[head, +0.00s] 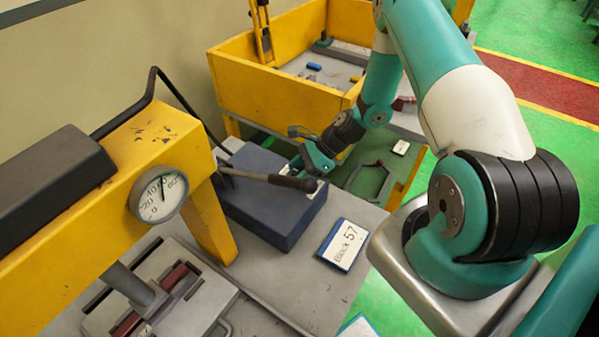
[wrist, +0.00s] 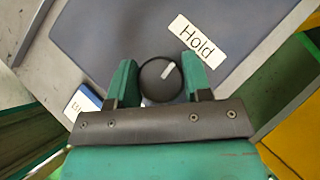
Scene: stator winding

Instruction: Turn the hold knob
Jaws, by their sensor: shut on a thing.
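The hold knob (wrist: 157,82) is a round black knob with a white pointer line, seen in the wrist view on a dark blue-grey box. The pointer line slants to the upper right. A white "Hold" label (wrist: 199,40) lies just beyond it. My gripper (wrist: 160,80) has its two green fingers on either side of the knob, shut on it. In the head view my gripper (head: 318,160) is at the far right part of the blue-grey box (head: 265,208). The knob is hidden there behind the gripper and a lever handle.
A lever with a dark handle (head: 293,182) crosses above the box close to my gripper. A yellow press frame with a gauge (head: 159,194) stands at left. A "Block 57" sign (head: 343,245) lies in front of the box. A yellow bin (head: 270,95) stands behind.

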